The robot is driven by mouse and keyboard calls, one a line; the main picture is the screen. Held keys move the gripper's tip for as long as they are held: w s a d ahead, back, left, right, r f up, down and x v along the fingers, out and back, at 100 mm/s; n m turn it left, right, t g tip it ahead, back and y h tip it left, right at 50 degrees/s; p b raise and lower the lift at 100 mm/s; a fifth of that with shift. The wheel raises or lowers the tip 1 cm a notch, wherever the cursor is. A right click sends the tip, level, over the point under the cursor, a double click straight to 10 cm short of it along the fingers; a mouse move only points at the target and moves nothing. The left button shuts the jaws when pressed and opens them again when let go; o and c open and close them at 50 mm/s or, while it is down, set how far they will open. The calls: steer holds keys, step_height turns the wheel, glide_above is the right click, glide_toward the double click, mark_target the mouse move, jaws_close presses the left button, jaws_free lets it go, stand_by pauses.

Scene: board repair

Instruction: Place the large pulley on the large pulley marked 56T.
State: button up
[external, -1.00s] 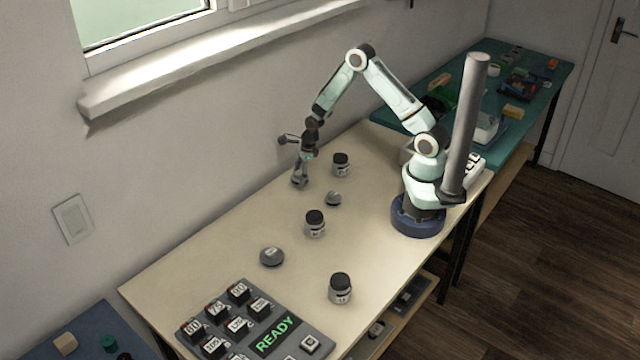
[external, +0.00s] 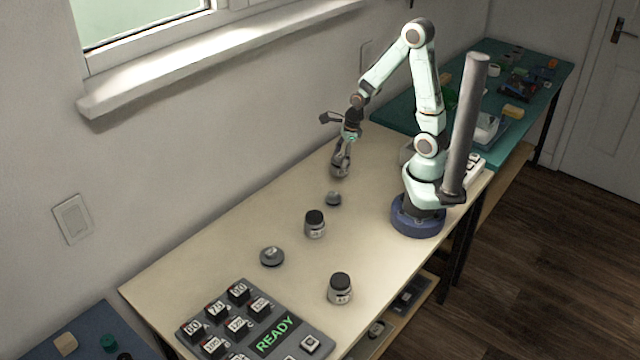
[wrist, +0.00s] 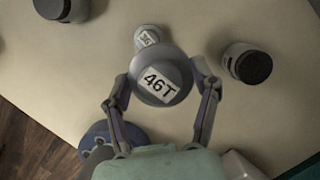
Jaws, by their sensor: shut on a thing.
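My gripper (wrist: 160,108) is shut on a round grey pulley (wrist: 162,76) whose white label reads 46T. The fingers sit on both sides of it. In the external view my gripper (external: 340,172) is above the far part of the bench. A grey pulley on the bench (wrist: 146,37) shows just past the held one, partly covered by it; its label is too small to read surely. It also shows in the external view (external: 333,198), just below my gripper. Another grey pulley (external: 272,256) lies nearer the display panel. I cannot tell which is marked 56T.
Dark-lidded jars stand on the bench: one in the middle (external: 315,224), one near the front edge (external: 340,289), and one right of my gripper in the wrist view (wrist: 247,64). A panel (external: 308,344) with several numbered blocks and READY is at the near end.

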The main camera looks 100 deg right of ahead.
steer(key=w+a+r+n+y, duration=0.1)
steer(key=w+a+n, duration=0.2)
steer(key=a, duration=0.4)
steer(key=w+a+r+n+g, duration=0.1)
steer(key=w+a+r+n, duration=0.15)
steer(key=a, duration=0.45)
steer(key=w+a+n+y, duration=0.1)
steer(key=w+a+n, duration=0.25)
steer(key=a, duration=0.35)
glide_above(270, 253)
steer(key=s, duration=0.1)
steer(key=shift+m, duration=0.3)
steer(key=f, duration=0.8)
steer(key=shift+s+d+f, duration=0.1)
steer(key=shift+d+f, duration=0.2)
steer(key=shift+d, duration=0.1)
steer(key=shift+w+f, duration=0.2)
steer(key=shift+d+x, duration=0.15)
steer(key=shift+x, duration=0.75)
steer(key=shift+d+x, duration=0.15)
steer(key=shift+x, duration=0.75)
steer(key=shift+s+f, duration=0.15)
